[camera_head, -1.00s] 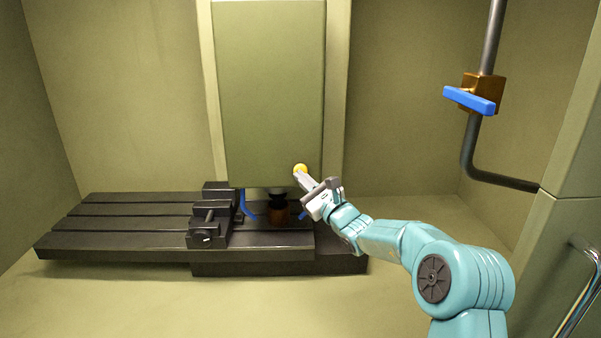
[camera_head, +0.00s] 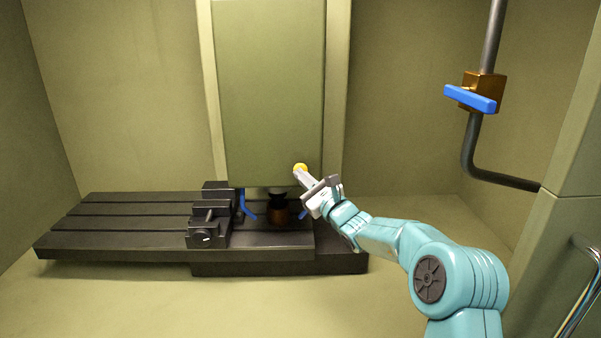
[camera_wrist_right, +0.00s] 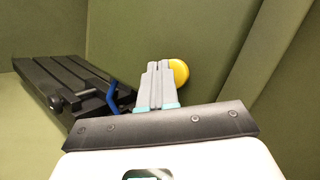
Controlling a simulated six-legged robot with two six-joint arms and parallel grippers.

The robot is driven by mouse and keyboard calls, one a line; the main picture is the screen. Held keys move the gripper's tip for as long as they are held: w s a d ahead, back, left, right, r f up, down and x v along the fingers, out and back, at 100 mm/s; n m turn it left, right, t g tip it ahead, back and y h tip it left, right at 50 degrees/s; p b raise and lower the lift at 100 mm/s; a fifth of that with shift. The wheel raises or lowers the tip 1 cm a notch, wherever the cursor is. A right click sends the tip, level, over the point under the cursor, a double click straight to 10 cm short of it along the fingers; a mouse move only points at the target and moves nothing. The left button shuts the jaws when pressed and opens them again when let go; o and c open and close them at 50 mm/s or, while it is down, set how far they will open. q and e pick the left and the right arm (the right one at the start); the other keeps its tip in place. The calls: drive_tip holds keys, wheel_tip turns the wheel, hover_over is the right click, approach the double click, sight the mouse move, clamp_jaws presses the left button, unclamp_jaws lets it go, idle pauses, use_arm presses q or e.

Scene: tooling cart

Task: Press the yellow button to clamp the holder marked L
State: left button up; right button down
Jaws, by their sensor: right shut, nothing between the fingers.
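The yellow button (camera_head: 300,168) is a round knob low on the front of the green machine head. It also shows in the right wrist view (camera_wrist_right: 180,72), partly behind the fingertips. My right gripper (camera_head: 299,175) is shut and empty, with its fingertips at the button. I cannot tell whether they touch it. In the right wrist view the closed fingers (camera_wrist_right: 158,66) overlap the button's left side. A dark and copper-coloured holder (camera_head: 279,210) sits under the machine head; no L mark can be read. My left gripper is not in view.
A black slotted machine table (camera_head: 120,238) carries a black vise (camera_head: 208,222). Blue hoses (camera_head: 247,207) hang beside the holder. A pipe with a blue-handled valve (camera_head: 470,99) is on the right. A metal handle (camera_head: 578,290) is at the lower right.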

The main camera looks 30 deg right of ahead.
drive_tip(key=shift+w+d, duration=0.2)
drive_tip(key=shift+w, duration=0.15)
idle(0.7)
idle(0.4)
drive_tip(key=shift+s+a+b, duration=0.45)
drive_tip(key=shift+s+b, duration=0.25)
drive_tip(key=shift+b, duration=0.4)
drive_tip(key=s+a+b, duration=0.1)
drive_tip(key=b, duration=0.1)
drive_tip(key=s+b, duration=0.1)
drive_tip(key=s, duration=0.1)
drive_tip(key=s+a+b, duration=0.1)
drive_tip(key=b, duration=0.1)
drive_tip(key=shift+s+a+b, duration=0.15)
drive_tip(key=shift+a+b, duration=0.15)
drive_tip(key=shift+a, duration=0.05)
